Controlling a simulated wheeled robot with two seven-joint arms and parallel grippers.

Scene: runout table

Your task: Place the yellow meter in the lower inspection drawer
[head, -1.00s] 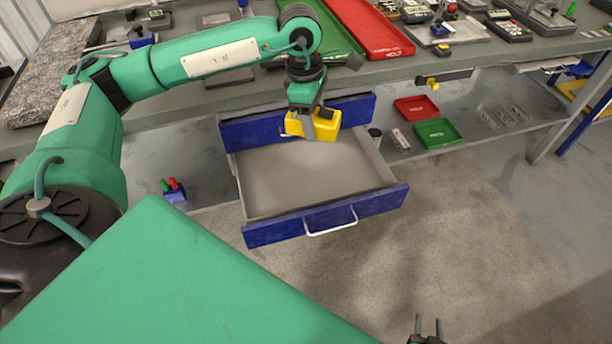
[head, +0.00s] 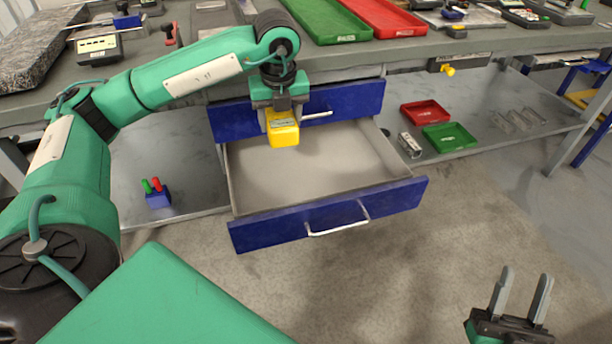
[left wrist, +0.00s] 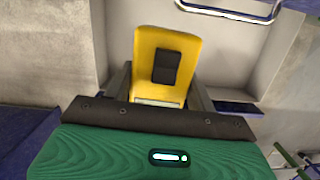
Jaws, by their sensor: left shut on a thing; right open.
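The yellow meter (head: 283,128) is held by my left gripper (head: 283,114) over the back left part of the open lower drawer (head: 310,165). In the left wrist view the meter (left wrist: 181,45) sits between the two fingers, with a dark block on its face. The drawer is pulled out and its visible floor is bare. Its blue front (head: 330,213) has a silver handle. My right gripper (head: 518,298) is open and empty at the lower right, over the floor.
The blue upper drawer (head: 350,98) is shut just behind the meter. Red (head: 424,112) and green (head: 449,137) trays lie on the lower shelf to the right. A blue block with red and green pegs (head: 157,194) stands at left. The workbench top is crowded.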

